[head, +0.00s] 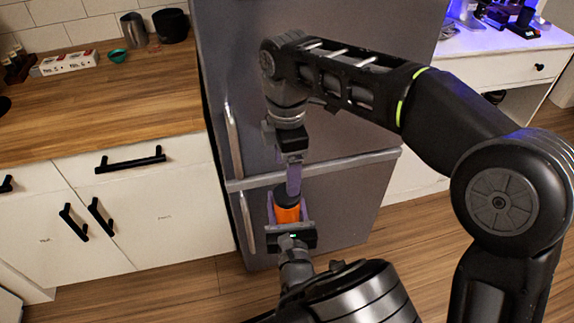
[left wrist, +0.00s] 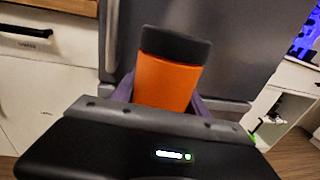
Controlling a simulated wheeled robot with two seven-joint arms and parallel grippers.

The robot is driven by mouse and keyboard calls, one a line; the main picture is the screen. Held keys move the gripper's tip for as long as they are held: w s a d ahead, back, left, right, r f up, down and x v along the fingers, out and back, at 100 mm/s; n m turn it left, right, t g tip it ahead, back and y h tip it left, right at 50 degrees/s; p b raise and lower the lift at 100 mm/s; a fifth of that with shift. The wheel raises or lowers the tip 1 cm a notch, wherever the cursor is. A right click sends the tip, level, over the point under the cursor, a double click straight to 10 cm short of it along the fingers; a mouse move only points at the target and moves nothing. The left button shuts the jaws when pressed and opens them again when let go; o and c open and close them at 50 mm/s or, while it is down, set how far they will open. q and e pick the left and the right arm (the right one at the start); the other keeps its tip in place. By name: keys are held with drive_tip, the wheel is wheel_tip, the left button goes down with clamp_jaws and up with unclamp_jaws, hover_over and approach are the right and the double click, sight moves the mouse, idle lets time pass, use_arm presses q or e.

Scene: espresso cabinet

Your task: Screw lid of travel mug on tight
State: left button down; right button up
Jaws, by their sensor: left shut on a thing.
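The travel mug (head: 289,214) is an orange cylinder with a black lid (head: 286,198) on its top end. My left gripper (head: 289,210) is shut around the orange body, with a purple finger on each side. The left wrist view shows the orange body (left wrist: 165,82) and the black lid (left wrist: 175,45), slightly tilted in that picture.
A grey fridge (head: 335,215) stands just behind the mug. A wooden counter (head: 100,105) over white cabinets is at left, with a metal cup (head: 134,30), a black pot (head: 171,25) and a teal bowl (head: 118,56). A white desk (head: 500,44) stands at right.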

sight(287, 214)
drive_tip(key=shift+f, duration=3.95)
drive_tip(key=c, duration=1.5)
drive_tip(key=shift+o, duration=0.2)
drive_tip(key=m, duration=0.3)
drive_tip(key=shift+m, duration=0.4)
drive_tip(key=m, duration=1.6)
drive_tip(key=shift+f, duration=0.1)
